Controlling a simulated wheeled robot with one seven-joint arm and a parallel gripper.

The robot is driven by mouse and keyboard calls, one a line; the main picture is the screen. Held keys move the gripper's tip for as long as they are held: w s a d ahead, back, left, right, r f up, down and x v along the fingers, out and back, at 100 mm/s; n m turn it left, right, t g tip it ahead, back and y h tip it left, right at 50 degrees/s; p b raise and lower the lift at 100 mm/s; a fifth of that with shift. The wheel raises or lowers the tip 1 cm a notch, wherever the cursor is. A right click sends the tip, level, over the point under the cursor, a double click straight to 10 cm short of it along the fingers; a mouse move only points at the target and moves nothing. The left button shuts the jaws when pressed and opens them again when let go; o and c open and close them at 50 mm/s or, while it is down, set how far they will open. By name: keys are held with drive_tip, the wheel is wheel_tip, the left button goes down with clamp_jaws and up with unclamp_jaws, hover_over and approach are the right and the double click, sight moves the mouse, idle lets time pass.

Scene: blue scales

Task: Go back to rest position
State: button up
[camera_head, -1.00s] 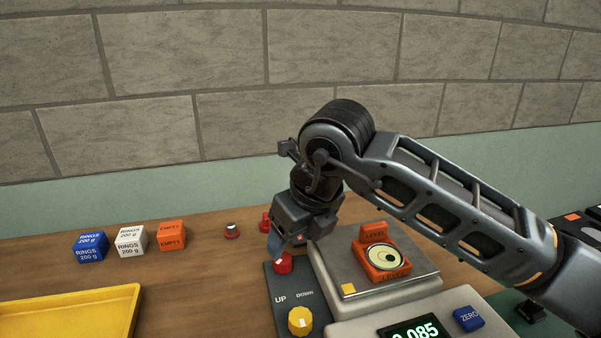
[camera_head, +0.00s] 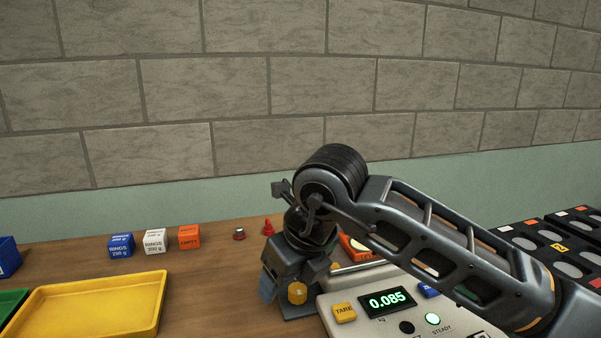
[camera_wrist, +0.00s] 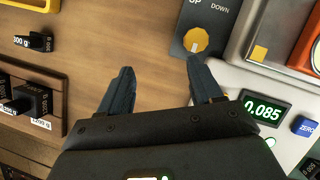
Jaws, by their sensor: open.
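My gripper (camera_wrist: 158,85) is open and empty in the wrist view, its two dark fingers spread above the wooden table. Its right finger is close to the yellow knob (camera_wrist: 196,40) on the grey UP/DOWN panel (camera_wrist: 212,15). In the head view my gripper (camera_head: 268,290) hangs at the left of the scale (camera_head: 376,325), beside the same knob (camera_head: 297,293). The scale's display (camera_head: 387,300) reads 0.085. An orange level block (camera_head: 352,250) shows behind my arm, mostly hidden by it.
Blue (camera_head: 121,246), white (camera_head: 155,241) and orange (camera_head: 189,236) cubes stand at the back left. A yellow tray (camera_head: 95,302) lies at the front left. Black trays (camera_head: 540,250) stand at the right. A black weight (camera_wrist: 38,42) lies on the table in the wrist view.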

drive_tip(key=s+a+g+y, duration=0.5)
drive_tip(key=s+a+y, duration=0.3)
drive_tip(key=s+a, duration=0.45)
drive_tip(key=s+r+m+g+y, duration=0.1)
drive_tip(key=s+r+m+y, duration=0.3)
drive_tip(key=s+r+y, duration=0.65)
drive_tip(key=s+d+f+m+t+h, duration=0.2)
drive_tip(key=d+m+t+h, duration=0.3)
drive_tip(key=d+m+t, duration=0.65)
drive_tip(key=s+d+f+m+t+h, duration=0.1)
drive_tip(key=d+f+m+t+h, duration=0.4)
drive_tip(key=m+t, duration=1.05)
drive_tip(key=s+d+f+m+g+h, duration=0.4)
drive_tip(key=s+d+f+m+h, duration=0.1)
drive_tip(key=s+d, duration=0.3)
drive_tip(key=s+d+f+m+g+h, duration=0.5)
drive_tip(key=s+d+m, duration=0.3)
drive_tip(key=d, duration=0.3)
drive_tip(key=shift+s+d+f+g+h, duration=0.3)
drive_tip(key=shift+s+f+h, duration=0.25)
drive_tip(key=shift+f+h, duration=0.25)
